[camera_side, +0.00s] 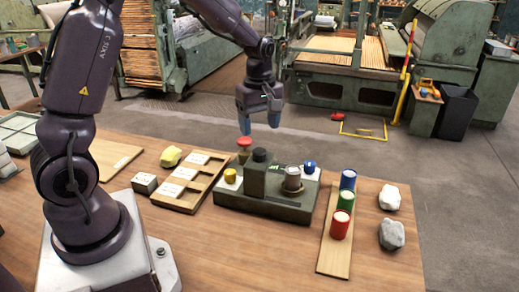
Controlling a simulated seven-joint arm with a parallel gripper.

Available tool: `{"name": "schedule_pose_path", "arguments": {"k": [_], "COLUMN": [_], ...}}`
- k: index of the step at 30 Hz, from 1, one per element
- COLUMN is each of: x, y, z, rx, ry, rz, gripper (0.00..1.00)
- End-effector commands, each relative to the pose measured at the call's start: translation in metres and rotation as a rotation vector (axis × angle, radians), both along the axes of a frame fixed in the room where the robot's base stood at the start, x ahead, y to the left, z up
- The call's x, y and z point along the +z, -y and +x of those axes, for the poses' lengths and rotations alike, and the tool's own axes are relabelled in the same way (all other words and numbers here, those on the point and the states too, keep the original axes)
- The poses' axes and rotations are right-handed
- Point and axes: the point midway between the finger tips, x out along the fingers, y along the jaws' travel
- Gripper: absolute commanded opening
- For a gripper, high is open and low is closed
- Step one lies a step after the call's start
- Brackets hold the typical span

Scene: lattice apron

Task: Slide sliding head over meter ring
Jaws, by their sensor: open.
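A dark green device with a flat base (262,207) stands on the wooden table. An upright block with a black knob on top, seemingly the sliding head (257,178), sits near its middle. My gripper (260,126) is open and empty, pointing down above and behind the device. Its fingertips show just above the red-topped knob (244,144) at the device's back left.
A yellow knob (230,176) and blue knob (310,167) sit on the device's white pads. On the right, a board (333,262) carries blue, green and red cylinders, beside two rocks (391,234). On the left are a slotted wooden tray (180,204), a small box (144,183) and a yellow lump (171,156).

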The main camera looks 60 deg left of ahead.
Motion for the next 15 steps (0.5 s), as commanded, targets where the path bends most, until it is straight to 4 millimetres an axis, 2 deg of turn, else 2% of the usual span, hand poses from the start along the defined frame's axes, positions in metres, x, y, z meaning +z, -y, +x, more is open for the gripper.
{"name": "schedule_pose_path", "arguments": {"k": [1, 6, 10, 15], "x": [-0.012, -0.045, -0.062, -0.073], "y": [0.000, 0.000, 0.000, 0.000], "z": [-0.001, -0.001, -0.001, 0.000], "rx": [0.000, -0.001, -0.002, -0.003], "ry": [-0.006, -0.005, -0.003, 0.000], "rz": [-0.002, -0.001, -0.001, 0.000], "gripper": [0.65, 0.65, 0.65, 0.65]}}
